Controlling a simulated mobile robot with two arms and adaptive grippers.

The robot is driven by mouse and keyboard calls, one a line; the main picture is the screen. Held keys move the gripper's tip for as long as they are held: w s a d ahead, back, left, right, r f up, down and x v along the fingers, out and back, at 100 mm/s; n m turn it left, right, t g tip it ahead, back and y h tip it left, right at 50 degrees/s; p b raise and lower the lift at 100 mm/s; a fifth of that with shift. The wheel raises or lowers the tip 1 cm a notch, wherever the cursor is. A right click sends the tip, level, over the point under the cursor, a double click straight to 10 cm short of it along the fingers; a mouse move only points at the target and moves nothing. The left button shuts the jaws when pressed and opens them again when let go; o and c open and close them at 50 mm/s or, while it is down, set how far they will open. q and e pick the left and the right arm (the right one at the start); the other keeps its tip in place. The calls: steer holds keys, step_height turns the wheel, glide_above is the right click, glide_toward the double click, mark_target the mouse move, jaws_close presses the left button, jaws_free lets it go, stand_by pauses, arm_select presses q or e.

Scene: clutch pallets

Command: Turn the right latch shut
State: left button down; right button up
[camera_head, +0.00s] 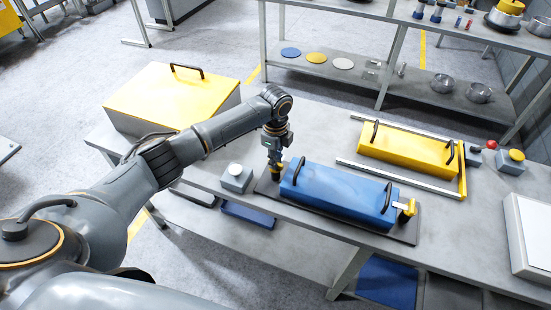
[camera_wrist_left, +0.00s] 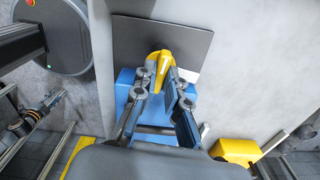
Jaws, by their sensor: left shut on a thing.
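A blue box (camera_head: 338,192) with two black handles lies on a dark mat (camera_head: 405,238) on the grey table. A yellow latch (camera_head: 408,208) with a pale plate sticks out at its right end in the head view. My left gripper (camera_head: 275,168) points down at the box's left end. In the left wrist view, the left gripper (camera_wrist_left: 160,90) has its fingers on either side of a yellow latch (camera_wrist_left: 163,62) and is shut on it. The blue box (camera_wrist_left: 126,85) is partly hidden behind the fingers there. My right gripper does not show clearly in either view.
A yellow box (camera_head: 405,148) with handles sits behind, beside metal rails (camera_head: 400,179). A grey button box (camera_head: 236,178) stands left of the mat. A large yellow box (camera_head: 172,95) is at the left.

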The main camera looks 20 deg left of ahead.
arm_select(q)
steer(key=m, duration=1.2)
steer(key=shift+m+b, duration=0.4)
steer(key=shift+m, duration=1.7)
steer(key=c, duration=1.4)
jaws_free()
